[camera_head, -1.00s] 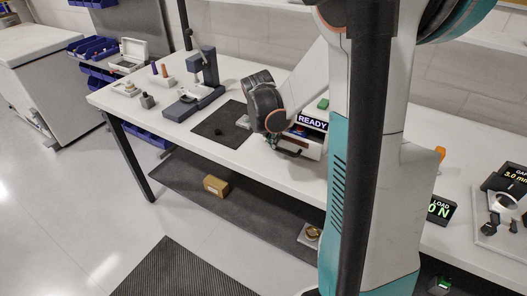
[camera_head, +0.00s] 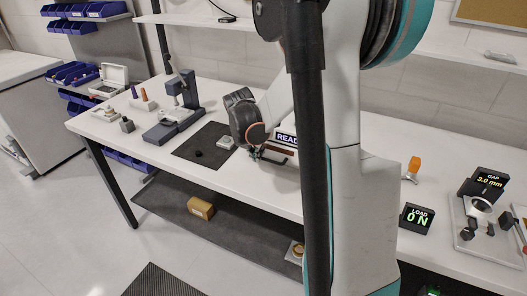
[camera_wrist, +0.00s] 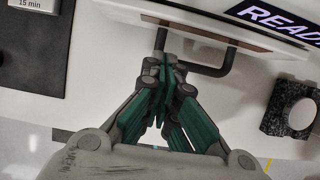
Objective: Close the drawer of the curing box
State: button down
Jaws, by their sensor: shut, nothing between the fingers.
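The curing box (camera_head: 307,166) is a white box on the bench with a lit READY sign (camera_head: 287,138), partly hidden by my arm. In the wrist view, the READY sign (camera_wrist: 275,20) is at the upper right. The drawer's dark bar handle (camera_wrist: 208,71) sticks out from the white front. A brown strip (camera_wrist: 205,31) shows behind the drawer's front edge, so the drawer looks partly out; how far is unclear. My gripper (camera_wrist: 164,68) is shut and empty, its green fingertips close to the handle's left end; contact is unclear. My gripper also shows in the head view (camera_head: 254,154).
In the wrist view, a white knob on a speckled block (camera_wrist: 296,113) is at the right. LOAD (camera_head: 417,218) and GAP (camera_head: 487,182) displays stand farther right.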

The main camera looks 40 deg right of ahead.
jog(key=a+p+v, duration=0.1)
jog(key=p+v, duration=0.2)
jog(key=v, duration=0.7)
jog(key=shift+s, duration=0.3)
jog(key=shift+a, duration=0.25)
